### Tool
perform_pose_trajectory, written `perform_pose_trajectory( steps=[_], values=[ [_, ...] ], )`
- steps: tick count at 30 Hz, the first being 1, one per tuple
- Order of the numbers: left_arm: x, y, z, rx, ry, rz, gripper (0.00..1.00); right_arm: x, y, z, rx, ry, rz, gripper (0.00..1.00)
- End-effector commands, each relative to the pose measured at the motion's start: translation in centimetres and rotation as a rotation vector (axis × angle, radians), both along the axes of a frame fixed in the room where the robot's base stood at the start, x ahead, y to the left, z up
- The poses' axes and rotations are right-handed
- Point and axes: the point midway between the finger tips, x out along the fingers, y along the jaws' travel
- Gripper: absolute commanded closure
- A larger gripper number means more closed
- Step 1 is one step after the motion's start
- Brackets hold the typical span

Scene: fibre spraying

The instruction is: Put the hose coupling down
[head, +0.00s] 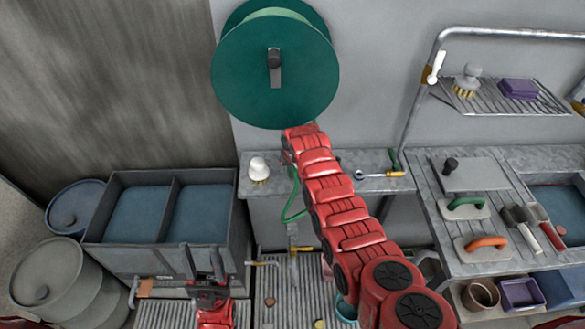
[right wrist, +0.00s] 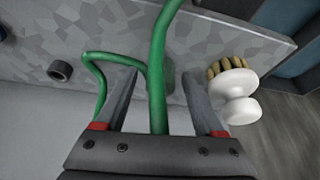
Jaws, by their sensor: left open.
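The green hose (head: 293,205) hangs in a loop by the shelf ledge in the head view. In the right wrist view the hose (right wrist: 157,75) runs between the fingers of my right gripper (right wrist: 160,85), which stand apart with gaps beside it. A dull green round part behind the hose at the fingertips may be the coupling; I cannot tell. In the head view my right gripper is mostly hidden by its red arm, near the ledge below the green reel (head: 240,75). My left gripper (head: 203,262) is open and empty in front of the twin tub.
A white-knobbed brush (head: 258,168) stands on the grey ledge (head: 345,158), close to my right gripper; it also shows in the right wrist view (right wrist: 238,92). The twin water tub (head: 172,178) and drums are at left. A bench (head: 462,225) with trowels is at right.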

Motion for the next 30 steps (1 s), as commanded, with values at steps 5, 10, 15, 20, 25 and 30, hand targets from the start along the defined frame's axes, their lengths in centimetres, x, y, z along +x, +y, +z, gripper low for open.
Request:
perform_pose_trajectory(
  steps=[5,10,15,20,25,30],
  values=[
    [0.0,0.0,0.1,0.000,0.000,0.000,0.50,0.0,0.0,0.1,0.000,0.000,0.000,0.30],
    [0.0,0.0,0.2,0.000,0.000,0.000,0.50,-0.1,0.0,0.5,-0.001,0.001,0.001,0.30],
    [0.0,0.0,-0.2,0.000,0.000,0.000,0.50,-0.5,0.0,1.7,0.000,-0.002,0.001,0.30],
    [0.0,0.0,-0.8,0.000,0.000,0.000,0.50,-1.2,-0.2,3.3,0.002,-0.005,-0.001,0.30],
    [0.0,0.0,-1.7,0.000,0.000,0.000,0.50,-2.3,-0.3,5.6,0.001,-0.002,0.000,0.30],
    [0.0,0.0,-2.7,0.000,0.000,0.000,0.50,-3.3,-0.5,8.4,0.002,-0.005,0.000,0.30]
  ],
)
